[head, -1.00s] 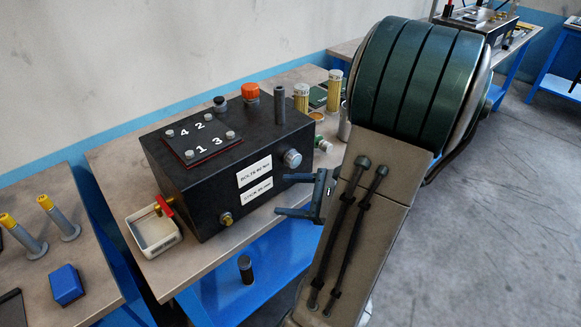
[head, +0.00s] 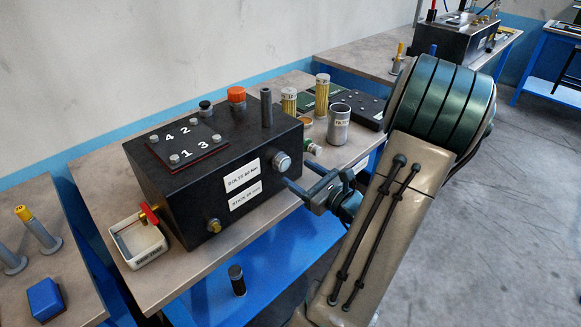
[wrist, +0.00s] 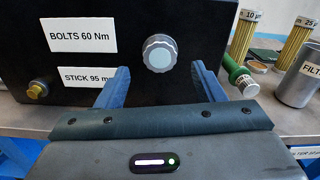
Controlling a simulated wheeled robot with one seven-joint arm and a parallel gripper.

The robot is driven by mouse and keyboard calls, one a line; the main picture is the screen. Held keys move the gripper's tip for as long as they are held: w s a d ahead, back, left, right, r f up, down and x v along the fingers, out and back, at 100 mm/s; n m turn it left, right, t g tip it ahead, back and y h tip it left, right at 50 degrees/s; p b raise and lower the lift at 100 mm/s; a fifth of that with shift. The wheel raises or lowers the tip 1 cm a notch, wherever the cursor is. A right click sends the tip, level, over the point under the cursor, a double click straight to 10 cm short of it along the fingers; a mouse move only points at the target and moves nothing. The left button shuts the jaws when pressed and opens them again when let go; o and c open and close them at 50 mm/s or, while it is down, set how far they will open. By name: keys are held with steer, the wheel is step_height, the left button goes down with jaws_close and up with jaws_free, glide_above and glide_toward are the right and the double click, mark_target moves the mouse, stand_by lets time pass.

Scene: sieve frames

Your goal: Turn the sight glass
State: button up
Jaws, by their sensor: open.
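The sight glass (head: 282,162) is a round fitting with a ridged grey rim and a pale face. It sits on the front of the black box (head: 190,205), near its right end. In the wrist view the sight glass (wrist: 159,53) is near the middle, just beyond and between my two blue fingers. My gripper (head: 299,173) is open and empty, in front of the box and pointing at the sight glass. In the wrist view my gripper (wrist: 160,67) has a finger on each side, with no contact visible.
A brass fitting (head: 214,226) and a red-handled tap (head: 149,214) are on the box, with a white tray (head: 138,244) by the tap.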

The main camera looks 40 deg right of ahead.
mark_target(285, 164)
steer(key=shift+w+a, duration=0.2)
steer(key=shift+w, duration=1.95)
steer(key=c, duration=1)
steer(key=shift+o, duration=0.2)
steer(key=shift+p, duration=0.4)
